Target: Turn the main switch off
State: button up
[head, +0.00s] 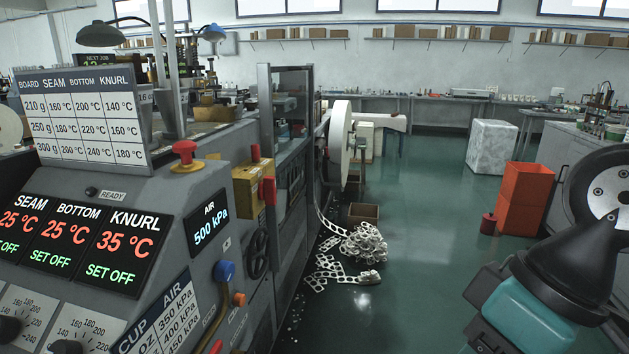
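A yellow box (253,181) with a red lever handle (268,190) is mounted on the side of the grey machine, left of the picture's centre; it looks like the main switch, though I see no label on it. The red handle appears to stand upright against the box's right side. A red mushroom button (185,152) on a yellow base sits on top of the console, left of the box. Parts of my arm show at the lower right, well apart from the box. My gripper's fingers are not in view.
The console's displays (81,238) read 25, 25 and 35 °C with SET OFF, and the air display (208,224) reads 500 kPa. Scrap strip (362,244) lies on the floor beside the machine. The green floor between is open.

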aim_at(266, 191)
jog(key=i, duration=0.85)
jog(key=u, duration=0.25)
